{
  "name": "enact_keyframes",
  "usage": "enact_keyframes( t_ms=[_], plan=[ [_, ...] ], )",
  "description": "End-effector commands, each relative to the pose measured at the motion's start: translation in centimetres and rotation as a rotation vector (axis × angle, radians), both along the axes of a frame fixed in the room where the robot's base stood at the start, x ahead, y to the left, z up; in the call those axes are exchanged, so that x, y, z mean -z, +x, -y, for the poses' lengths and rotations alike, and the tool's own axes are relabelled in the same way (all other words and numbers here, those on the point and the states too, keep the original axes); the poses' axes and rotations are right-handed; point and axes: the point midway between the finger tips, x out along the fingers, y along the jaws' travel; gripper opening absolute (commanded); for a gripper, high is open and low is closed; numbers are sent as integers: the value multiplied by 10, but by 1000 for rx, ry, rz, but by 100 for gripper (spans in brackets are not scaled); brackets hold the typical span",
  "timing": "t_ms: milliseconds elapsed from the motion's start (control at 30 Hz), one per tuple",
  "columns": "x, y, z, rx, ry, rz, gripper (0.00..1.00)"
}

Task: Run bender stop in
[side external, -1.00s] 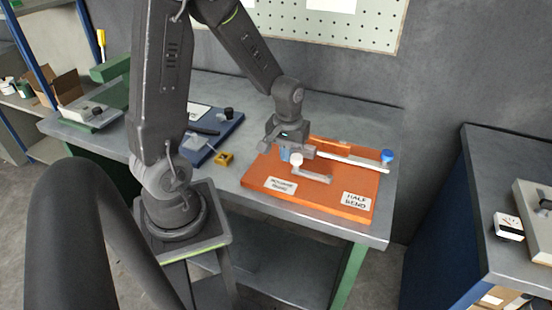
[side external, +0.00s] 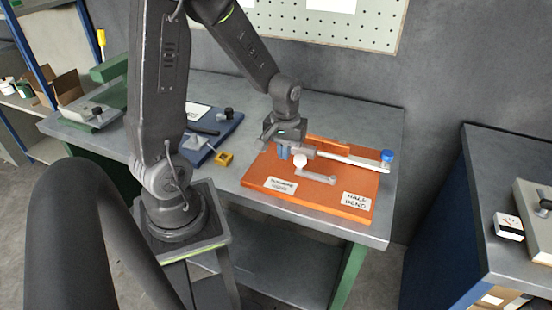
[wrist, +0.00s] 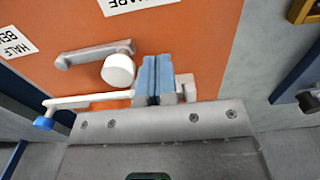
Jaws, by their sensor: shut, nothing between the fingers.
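The bender is on an orange board (side external: 262,178) on the bench. A grey slotted arm (side external: 318,178) with a round white knob (side external: 301,161) lies on it; which part is the stop, I cannot tell. A pale lever (side external: 352,160) ends in a blue knob (side external: 387,155). My gripper (side external: 284,154) is shut and empty, its blue fingertips low over the board, just left of the white knob. In the wrist view the fingertips (wrist: 153,80) are right beside the white knob (wrist: 118,70); whether they touch it is unclear. The blue knob (wrist: 43,123) shows at lower left.
Labels read "HALF BEND" (side external: 355,200) and, less clearly, "SQUARE BEND" (side external: 281,185). A raised orange bar (side external: 328,145) stands behind the lever. The board's front is clear.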

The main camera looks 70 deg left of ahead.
Motion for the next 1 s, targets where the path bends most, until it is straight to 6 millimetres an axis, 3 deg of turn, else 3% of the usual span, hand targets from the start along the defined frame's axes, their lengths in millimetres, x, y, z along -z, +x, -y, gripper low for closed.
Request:
enact_keyframes(
  t_ms=[700, 1000],
  plan=[
    [-55, 1, 0, 0, 1, 2, 0],
    [-66, 0, 0, 0, 1, 1, 0]
  ],
)
